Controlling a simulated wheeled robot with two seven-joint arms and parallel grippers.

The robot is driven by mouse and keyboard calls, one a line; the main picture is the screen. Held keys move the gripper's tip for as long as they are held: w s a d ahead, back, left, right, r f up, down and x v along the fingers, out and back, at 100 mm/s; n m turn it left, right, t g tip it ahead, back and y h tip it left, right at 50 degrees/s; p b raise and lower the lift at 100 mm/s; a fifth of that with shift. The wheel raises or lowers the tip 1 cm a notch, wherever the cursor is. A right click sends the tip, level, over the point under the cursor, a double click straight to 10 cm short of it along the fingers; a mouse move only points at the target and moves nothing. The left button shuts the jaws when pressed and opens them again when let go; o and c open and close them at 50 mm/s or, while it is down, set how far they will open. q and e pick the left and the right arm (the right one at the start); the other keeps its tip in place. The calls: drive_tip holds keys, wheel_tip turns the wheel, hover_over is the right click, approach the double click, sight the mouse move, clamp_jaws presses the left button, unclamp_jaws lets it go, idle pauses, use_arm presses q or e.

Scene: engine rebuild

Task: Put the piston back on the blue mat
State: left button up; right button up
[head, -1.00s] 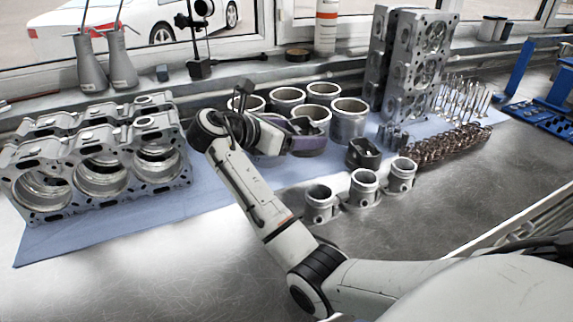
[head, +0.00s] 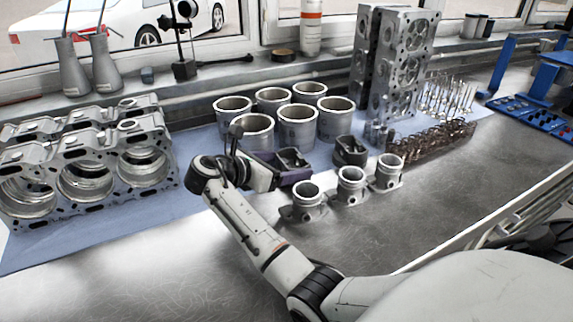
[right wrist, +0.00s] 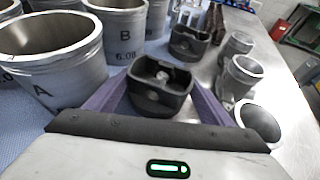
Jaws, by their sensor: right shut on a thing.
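My right gripper (head: 286,172) has purple fingers shut on a dark grey piston (head: 293,158), beside the front row of cylinder liners. In the right wrist view the piston (right wrist: 160,84) sits upright between the two fingers (right wrist: 158,97). The blue mat (head: 195,150) lies under the engine parts; the held piston is over or on its front part, and I cannot tell whether it touches. A second dark piston (head: 350,151) stands on the mat just right of the held one; it shows behind it in the right wrist view (right wrist: 190,46). My left gripper is out of view.
Several metal liners (head: 297,127) stand close behind the gripper. Three small flanged cylinders (head: 350,186) stand in front and to the right. An engine block (head: 85,165) is at the left, a tall cylinder head (head: 395,65) behind. Bare metal bench (head: 190,270) lies in front.

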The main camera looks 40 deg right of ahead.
drive_tip(key=o, duration=1.5)
drive_tip(key=v, duration=1.2)
drive_tip(key=shift+a, duration=0.1)
